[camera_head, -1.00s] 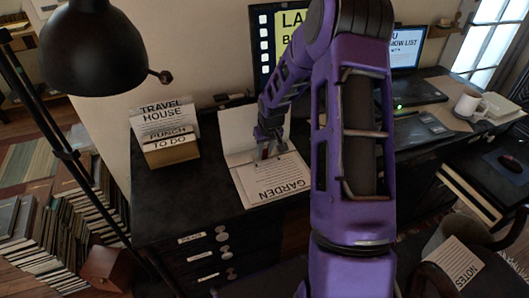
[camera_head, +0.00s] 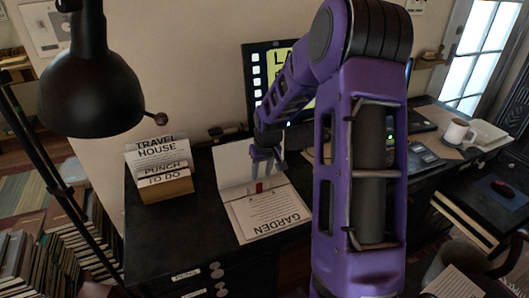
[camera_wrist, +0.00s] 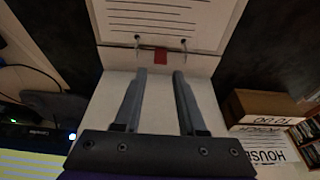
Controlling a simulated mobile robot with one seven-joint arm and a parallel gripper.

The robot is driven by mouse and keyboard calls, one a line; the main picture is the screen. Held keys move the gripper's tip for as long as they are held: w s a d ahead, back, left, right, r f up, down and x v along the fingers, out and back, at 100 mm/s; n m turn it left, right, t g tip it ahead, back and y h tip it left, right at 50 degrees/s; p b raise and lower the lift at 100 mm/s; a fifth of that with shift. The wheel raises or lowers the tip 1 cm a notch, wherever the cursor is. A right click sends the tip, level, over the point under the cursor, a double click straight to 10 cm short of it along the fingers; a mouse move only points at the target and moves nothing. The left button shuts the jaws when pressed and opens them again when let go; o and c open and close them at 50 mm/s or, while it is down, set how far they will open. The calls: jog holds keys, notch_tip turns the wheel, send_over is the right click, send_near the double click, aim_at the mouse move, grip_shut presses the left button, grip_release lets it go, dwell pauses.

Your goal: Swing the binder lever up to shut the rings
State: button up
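The binder (camera_head: 236,174) lies open on the dark desk, with a printed GARDEN page (camera_head: 268,212) on its near side. A small red lever (camera_head: 259,187) sits at the ring strip; in the wrist view the red lever (camera_wrist: 161,55) lies between two small metal rings (camera_wrist: 137,40). Whether the rings are shut is too small to tell. My gripper (camera_head: 267,168) is over the binder's blank far side, just behind the lever. In the wrist view my gripper (camera_wrist: 161,73) has its two fingers apart, with nothing between them, pointing toward the lever.
A card box (camera_head: 166,186) with TRAVEL, HOUSE, PUNCH and TO DO cards stands left of the binder. A black lamp (camera_head: 92,90) hangs at the left. A monitor (camera_head: 262,75) stands behind, and a mug (camera_head: 457,132) is at the right. Bare desk lies between box and binder.

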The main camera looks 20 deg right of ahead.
jog(key=p+v, duration=0.1)
jog(key=v, duration=0.8)
jog(key=shift+r, duration=0.3)
jog(key=shift+s, duration=0.1)
